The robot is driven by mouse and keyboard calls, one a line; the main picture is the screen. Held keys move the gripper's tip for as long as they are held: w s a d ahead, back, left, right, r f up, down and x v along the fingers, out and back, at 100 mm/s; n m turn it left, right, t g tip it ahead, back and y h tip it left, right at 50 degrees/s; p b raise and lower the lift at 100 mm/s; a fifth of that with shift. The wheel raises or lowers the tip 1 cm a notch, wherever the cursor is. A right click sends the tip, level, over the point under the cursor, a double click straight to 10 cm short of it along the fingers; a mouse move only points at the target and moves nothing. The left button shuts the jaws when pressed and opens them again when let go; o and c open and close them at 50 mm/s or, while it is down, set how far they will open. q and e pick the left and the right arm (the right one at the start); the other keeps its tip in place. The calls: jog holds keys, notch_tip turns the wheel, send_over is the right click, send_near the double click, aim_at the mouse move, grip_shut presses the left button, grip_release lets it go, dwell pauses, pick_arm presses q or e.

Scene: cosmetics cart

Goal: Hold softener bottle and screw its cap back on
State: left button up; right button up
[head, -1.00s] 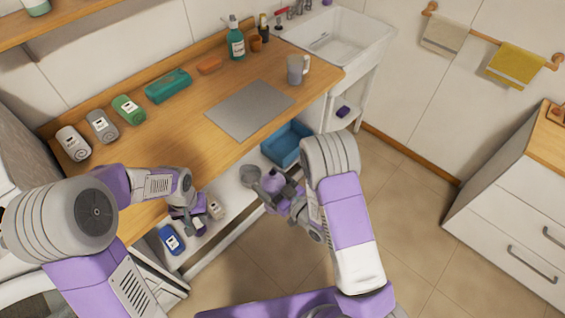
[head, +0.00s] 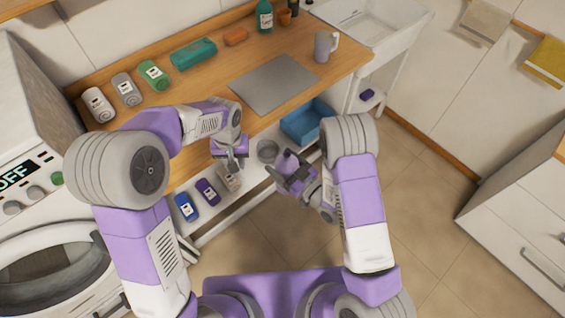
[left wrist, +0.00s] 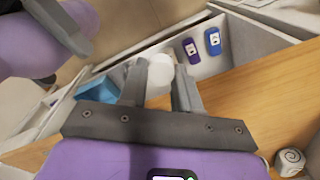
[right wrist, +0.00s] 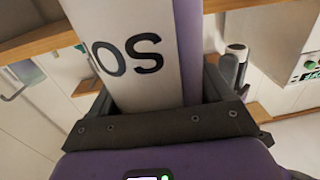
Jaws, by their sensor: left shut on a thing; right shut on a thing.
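My right gripper (head: 291,170) is shut on the softener bottle (head: 286,160), which is purple. In the right wrist view the bottle (right wrist: 132,50) fills the space between the fingers, with a white label and large dark letters. My left gripper (head: 231,162) is shut on a small white round piece, which looks like the cap (left wrist: 160,73), seen between the fingertips in the left wrist view. The left gripper is left of the bottle and apart from it. The bottle's neck is hard to make out.
Blue (head: 187,207), purple (head: 208,190) and beige (head: 228,180) bottles stand on the low white shelf. A grey round container (head: 267,150) and a blue basket (head: 306,124) are also there. The wooden counter (head: 215,85) holds rolled towels and a mug (head: 325,46).

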aim_at(287, 155)
pick_arm(q)
jog(key=shift+m, duration=0.4)
jog(key=d+r, duration=0.3)
jog(key=d, duration=0.2)
jog(key=d+r, duration=0.4)
jog(key=d, duration=0.1)
jog(key=d+r, duration=0.4)
jog(key=d, duration=0.1)
jog(key=shift+r, duration=0.2)
jog(key=shift+f, duration=0.1)
jog(key=shift+f, duration=1.9)
jog(key=shift+s, duration=0.15)
jog(key=shift+f, duration=0.9)
jog(key=shift+f, duration=0.55)
